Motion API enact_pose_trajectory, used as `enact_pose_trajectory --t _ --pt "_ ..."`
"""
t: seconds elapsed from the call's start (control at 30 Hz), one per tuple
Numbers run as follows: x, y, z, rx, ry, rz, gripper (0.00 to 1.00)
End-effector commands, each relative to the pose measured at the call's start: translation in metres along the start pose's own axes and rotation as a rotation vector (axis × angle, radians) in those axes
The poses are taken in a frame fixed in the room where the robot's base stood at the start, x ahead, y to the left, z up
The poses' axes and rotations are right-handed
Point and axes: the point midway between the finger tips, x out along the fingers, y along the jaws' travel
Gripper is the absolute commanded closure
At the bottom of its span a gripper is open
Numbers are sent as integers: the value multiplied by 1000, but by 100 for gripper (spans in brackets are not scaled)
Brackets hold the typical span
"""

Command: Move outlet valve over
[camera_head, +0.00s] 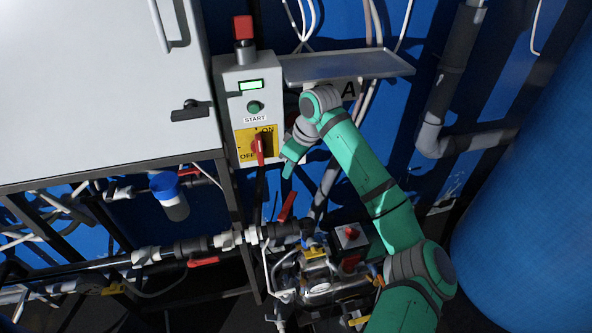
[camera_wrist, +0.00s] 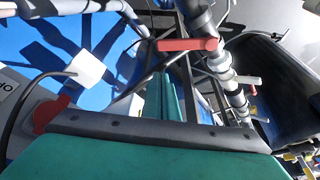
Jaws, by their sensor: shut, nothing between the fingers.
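A red valve handle (camera_head: 287,207) sticks up at a slant from the dark pipe (camera_head: 195,246), below my gripper in the head view. A second red handle (camera_head: 203,262) lies flat along the same pipe, further left. The frames do not label which one is the outlet valve. My gripper (camera_head: 288,168) points down beside the control box, shut and empty, above the slanted handle and apart from it. In the wrist view, my green gripper (camera_wrist: 165,98) points toward the pipes, with a red handle (camera_wrist: 187,44) just beyond its tip.
The control box (camera_head: 240,85) with its red ON/OFF switch (camera_head: 259,150) stands close left of my gripper. A metal shelf (camera_head: 345,66) is above my arm. A pump assembly (camera_head: 318,275) sits below, and a large blue tank (camera_head: 530,210) stands at right.

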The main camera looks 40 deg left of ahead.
Motion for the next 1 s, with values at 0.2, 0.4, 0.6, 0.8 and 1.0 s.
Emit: enact_pose_trajectory --t 0.2,0.4,0.6,0.8,1.0 --pt "41 -1 0 0 -2 -3 100" --pt "78 0 2 2 -2 -1 100" --pt "71 2 27 4 -2 3 100" --pt "67 1 39 4 -1 1 100" --pt "67 1 41 4 -2 0 100"
